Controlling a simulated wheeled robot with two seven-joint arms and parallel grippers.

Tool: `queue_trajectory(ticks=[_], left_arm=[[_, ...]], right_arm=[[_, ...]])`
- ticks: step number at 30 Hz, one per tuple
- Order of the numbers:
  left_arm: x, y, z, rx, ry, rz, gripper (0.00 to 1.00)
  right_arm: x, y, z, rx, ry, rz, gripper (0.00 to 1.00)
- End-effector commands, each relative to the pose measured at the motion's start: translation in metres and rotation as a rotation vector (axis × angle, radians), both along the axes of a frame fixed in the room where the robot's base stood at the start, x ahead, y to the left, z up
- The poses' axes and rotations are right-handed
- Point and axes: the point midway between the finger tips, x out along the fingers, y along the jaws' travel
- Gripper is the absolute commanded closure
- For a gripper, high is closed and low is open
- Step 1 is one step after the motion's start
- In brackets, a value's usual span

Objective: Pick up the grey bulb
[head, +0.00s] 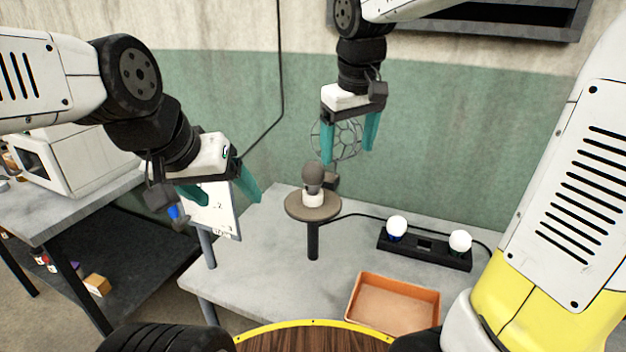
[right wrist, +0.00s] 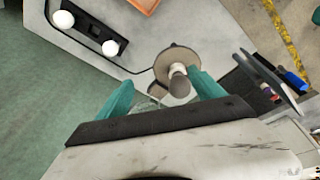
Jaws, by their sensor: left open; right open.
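The grey bulb (head: 313,173) sits upright on a white base (head: 313,198) on the round brown top of a small stand (head: 297,212). My right gripper (head: 349,154) is open and empty, pointing down, above and a little right of the bulb in the head view. In the right wrist view the grey bulb (right wrist: 179,70) shows between the two teal fingers of my right gripper (right wrist: 163,88), beyond their tips. My left gripper (head: 228,195) is open and empty, left of the stand, in front of a white board.
A wire cage (head: 324,141) shows behind my right gripper. A black strip (head: 424,247) holds a blue-and-white bulb (head: 396,228) and a white bulb (head: 460,241). An orange tray (head: 393,280) lies at the table's front. The white board (head: 213,212) stands at the left table edge.

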Motion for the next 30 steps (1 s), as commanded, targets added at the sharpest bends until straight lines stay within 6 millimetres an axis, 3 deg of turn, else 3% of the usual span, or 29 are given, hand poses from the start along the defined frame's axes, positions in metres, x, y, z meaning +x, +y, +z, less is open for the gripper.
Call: queue_trajectory(ticks=[1,6,12,23,30], left_arm=[[0.0,0.0,0.0,0.0,0.0,0.0,0.24],[0.0,0.0,0.0,0.0,0.0,0.0,0.24],[0.0,0.0,0.0,0.0,0.0,0.0,0.24],[0.0,0.0,0.0,0.0,0.0,0.0,0.24],[0.0,0.0,0.0,0.0,0.0,0.0,0.24]], right_arm=[[0.016,0.016,-0.006,-0.032,0.028,0.043,0.22],[0.054,0.055,-0.024,-0.125,0.094,0.149,0.22],[0.074,0.078,-0.039,-0.178,0.128,0.205,0.22],[0.079,0.076,-0.074,-0.186,0.134,0.21,0.22],[0.082,0.072,-0.108,-0.184,0.134,0.209,0.22]])
